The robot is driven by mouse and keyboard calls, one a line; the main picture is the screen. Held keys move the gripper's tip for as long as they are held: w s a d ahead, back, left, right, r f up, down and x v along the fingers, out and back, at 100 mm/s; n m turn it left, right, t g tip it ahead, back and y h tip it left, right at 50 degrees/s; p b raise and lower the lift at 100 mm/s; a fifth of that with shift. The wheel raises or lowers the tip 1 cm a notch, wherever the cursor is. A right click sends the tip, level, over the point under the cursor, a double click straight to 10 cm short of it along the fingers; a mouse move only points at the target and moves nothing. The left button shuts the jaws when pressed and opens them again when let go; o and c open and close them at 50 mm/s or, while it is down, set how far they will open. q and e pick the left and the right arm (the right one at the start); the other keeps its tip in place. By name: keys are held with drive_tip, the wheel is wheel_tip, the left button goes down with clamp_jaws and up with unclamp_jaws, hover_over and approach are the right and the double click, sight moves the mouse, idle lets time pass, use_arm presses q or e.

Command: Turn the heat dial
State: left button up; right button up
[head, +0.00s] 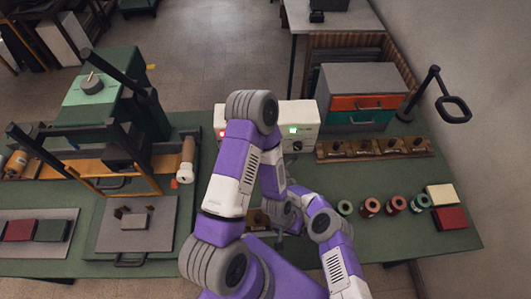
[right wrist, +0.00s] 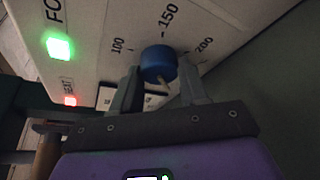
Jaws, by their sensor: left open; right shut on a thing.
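The heat dial (right wrist: 158,63) is a round blue knob on a pale panel (right wrist: 105,25), with the marks 100, 150 and 200 around it. My right gripper (right wrist: 160,92) has one grey finger on each side of the dial and is shut on it. I cannot make out the dial's pointer clearly. In the head view, the pale control box (head: 307,115) stands behind my arms, which cover part of it. My left gripper (head: 281,224) is low in the middle of the head view, partly covered by arm links, and is open, apart from the box.
A green light (right wrist: 60,47) and a red light (right wrist: 70,101) glow on the panel. A green press (head: 105,75) stands left, a drawer cabinet (head: 360,80) right. Several spools (head: 370,207) and a wooden rack (head: 375,149) occupy the right of the green table (head: 455,236).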

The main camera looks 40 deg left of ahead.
use_arm(q)
wheel_tip(320, 180, down, 2)
drive_tip(key=shift+b, duration=0.75)
use_arm(e)
drive_tip(key=shift+f+m+y, duration=0.15)
drive_tip(key=shift+m+y, duration=0.15)
drive_tip(key=shift+m, duration=0.1)
drive_tip(key=o, duration=1.1)
drive_tip(key=shift+c, duration=0.2)
use_arm(q)
drive_tip(key=shift+r, duration=0.2)
use_arm(e)
drive_tip(key=shift+s+d+r, duration=0.1)
drive_tip(key=shift+d+r, duration=0.05)
drive_tip(key=shift+r, duration=0.05)
use_arm(q)
drive_tip(key=shift+r+p, duration=0.25)
drive_tip(key=shift+p, duration=0.2)
use_arm(e)
drive_tip(key=shift+s+d+r, duration=0.1)
drive_tip(key=shift+d, duration=0.1)
use_arm(q)
drive_tip(key=shift+r+p, duration=1.35)
drive_tip(key=shift+p, duration=0.05)
use_arm(e)
drive_tip(key=v, duration=0.6)
drive_tip(key=shift+s+d, duration=0.2)
drive_tip(key=shift+d, duration=0.15)
